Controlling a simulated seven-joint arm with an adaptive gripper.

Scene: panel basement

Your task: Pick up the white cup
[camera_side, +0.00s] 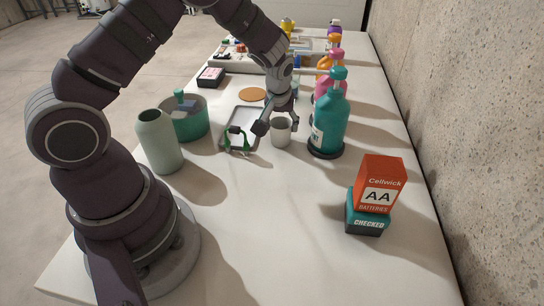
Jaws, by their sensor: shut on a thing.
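The gripper is shut on the cup's wall. The far finger and part of the rim are hard to make out. The cup's base appears at or very close to the table top; any small gap is too small to tell.
A teal bottle (328,122) stands close on the right. The front middle of the table is clear.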

